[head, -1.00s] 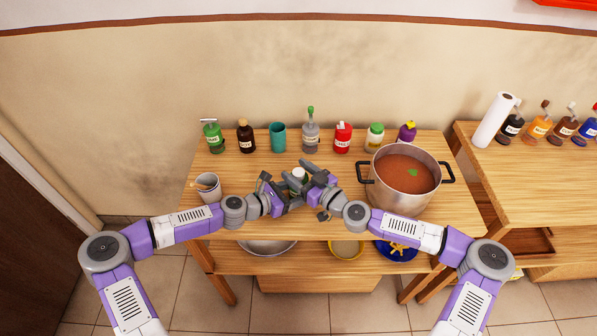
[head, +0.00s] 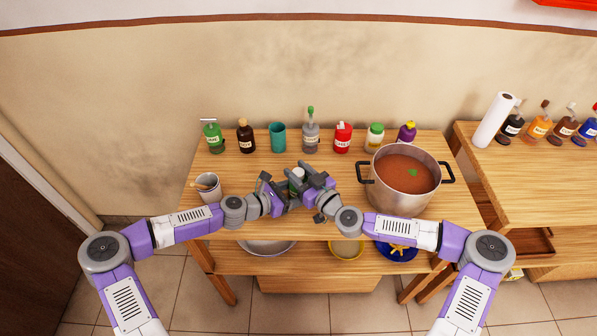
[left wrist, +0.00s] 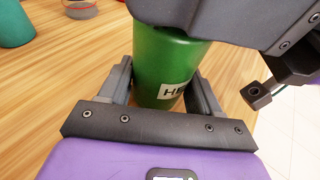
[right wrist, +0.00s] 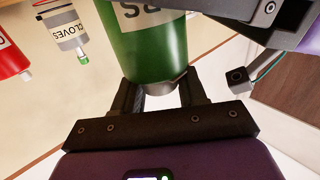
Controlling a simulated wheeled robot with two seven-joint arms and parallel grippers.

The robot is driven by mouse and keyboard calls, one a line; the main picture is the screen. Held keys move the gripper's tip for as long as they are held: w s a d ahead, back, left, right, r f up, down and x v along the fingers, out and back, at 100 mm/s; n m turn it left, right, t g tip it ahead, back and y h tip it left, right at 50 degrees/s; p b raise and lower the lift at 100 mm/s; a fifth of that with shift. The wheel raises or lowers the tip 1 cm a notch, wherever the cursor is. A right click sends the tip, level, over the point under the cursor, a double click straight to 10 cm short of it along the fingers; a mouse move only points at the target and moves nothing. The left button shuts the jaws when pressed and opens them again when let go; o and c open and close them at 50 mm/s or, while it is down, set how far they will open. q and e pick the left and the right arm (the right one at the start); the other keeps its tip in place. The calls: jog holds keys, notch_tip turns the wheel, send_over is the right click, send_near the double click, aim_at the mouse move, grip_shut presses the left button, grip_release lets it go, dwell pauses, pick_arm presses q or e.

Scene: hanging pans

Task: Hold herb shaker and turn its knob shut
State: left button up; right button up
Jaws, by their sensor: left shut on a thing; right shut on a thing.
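The herb shaker is a green cylinder with a white label. It shows in the left wrist view (left wrist: 168,62) and the right wrist view (right wrist: 150,45), and only partly between my grippers in the head view (head: 297,173). My left gripper (left wrist: 162,92) is shut on the shaker's green body, a finger on each side. My right gripper (right wrist: 165,88) is shut at the shaker's grey-rimmed end, where the knob is mostly hidden by its fingers. In the head view, my left gripper (head: 272,190) and right gripper (head: 312,180) are close together over the table's front part.
The wooden table (head: 230,175) has a row of bottles along the back, including a green bottle (head: 212,137) and a teal cup (head: 277,137). A large soup pot (head: 402,205) stands close right of my right gripper.

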jog(key=m+t+h, duration=0.2)
jog(key=h, duration=0.1)
jog(key=shift+s+a+m, duration=0.2)
jog(key=shift+a+m, duration=0.1)
jog(key=m+h, duration=0.1)
jog(key=h, duration=0.1)
jog(key=m+t+h, duration=0.1)
jog(key=m+h, duration=0.1)
jog(key=h, duration=0.1)
jog(key=m+h, duration=0.1)
jog(key=h, duration=0.1)
jog(key=shift+w+d+m+t+h, duration=0.15)
jog(key=shift+d+m+t+h, duration=0.15)
jog(key=shift+m+t, duration=0.1)
jog(key=shift+h, duration=0.4)
jog(key=o, duration=1)
jog(key=shift+c, duration=0.2)
jog(key=s, duration=1.2)
